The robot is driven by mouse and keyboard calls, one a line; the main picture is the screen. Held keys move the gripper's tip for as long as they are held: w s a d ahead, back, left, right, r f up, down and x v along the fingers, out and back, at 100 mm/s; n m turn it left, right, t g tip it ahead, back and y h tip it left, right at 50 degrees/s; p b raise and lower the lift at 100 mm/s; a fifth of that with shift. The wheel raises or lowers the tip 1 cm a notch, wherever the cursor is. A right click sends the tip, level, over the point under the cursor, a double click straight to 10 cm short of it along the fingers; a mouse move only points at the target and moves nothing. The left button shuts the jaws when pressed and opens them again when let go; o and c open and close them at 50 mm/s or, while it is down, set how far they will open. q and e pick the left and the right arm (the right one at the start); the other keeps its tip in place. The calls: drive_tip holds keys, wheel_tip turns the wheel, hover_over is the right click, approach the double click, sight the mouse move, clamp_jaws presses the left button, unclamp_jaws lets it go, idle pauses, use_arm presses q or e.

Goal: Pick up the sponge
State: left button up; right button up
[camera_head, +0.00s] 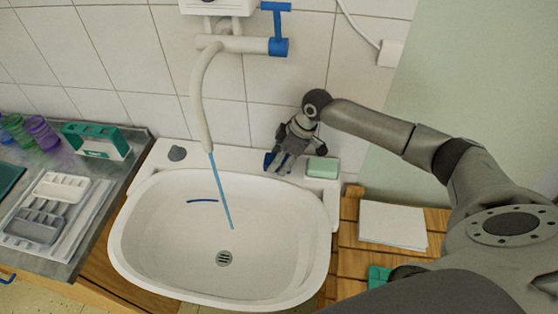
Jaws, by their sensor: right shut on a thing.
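My right gripper (277,165) is at the back rim of the white sink (128,240), pointing down. It is shut on a small blue thing, taken to be the sponge (268,160). The fingers hide most of it, so its full shape does not show. I cannot tell whether it touches the rim. A pale green block (322,167) lies on the sink's back right corner, just right of the gripper and apart from it. My left gripper is not in view.
A tap (205,100) runs a thin stream into the basin. A grey stopper-like piece (177,153) sits on the back left rim. A left counter holds trays (60,187), a teal-green holder (95,140) and coloured cups (42,133). White paper (392,225) lies on the wooden surface at right.

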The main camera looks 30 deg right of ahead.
drive_tip(key=shift+r, duration=0.5)
wheel_tip(320, 180, up, 2)
drive_tip(key=shift+r+b, duration=0.15)
drive_tip(key=shift+b, duration=0.4)
drive_tip(key=s+r+b, duration=0.1)
drive_tip(key=s+r, duration=0.8)
drive_tip(key=s, duration=0.5)
drive_tip(key=shift+a+r+b, duration=0.35)
drive_tip(key=shift+a, duration=0.05)
